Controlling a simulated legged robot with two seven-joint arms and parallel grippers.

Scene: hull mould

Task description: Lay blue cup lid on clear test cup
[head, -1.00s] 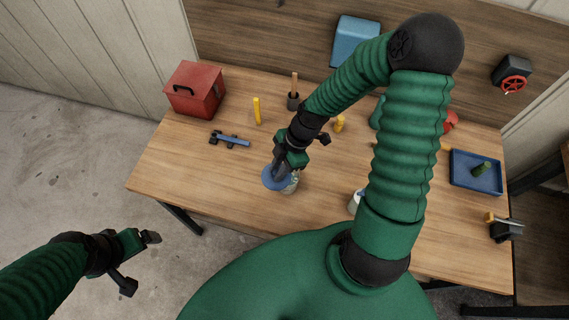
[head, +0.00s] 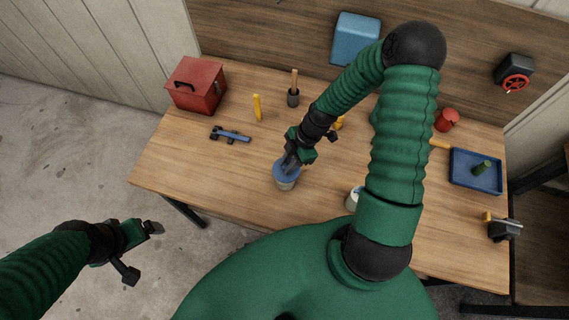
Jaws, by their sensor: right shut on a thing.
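The blue cup lid (head: 281,167) is on or just over the top of the clear test cup (head: 286,183) near the front middle of the table. The lid looks roughly level and lined up with the cup; I cannot tell whether it touches the rim all round. My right gripper (head: 289,162) is shut on the lid from above and hides part of it. My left gripper (head: 143,252) is off the table's left front, over the floor, empty with its fingers apart.
A white container (head: 353,199) stands right of the cup, partly behind my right arm. A blue wheeled piece (head: 231,135), a yellow stick (head: 257,108) and a red toolbox (head: 196,86) are to the left. A blue tray (head: 475,171) is at the right. Table left of the cup is clear.

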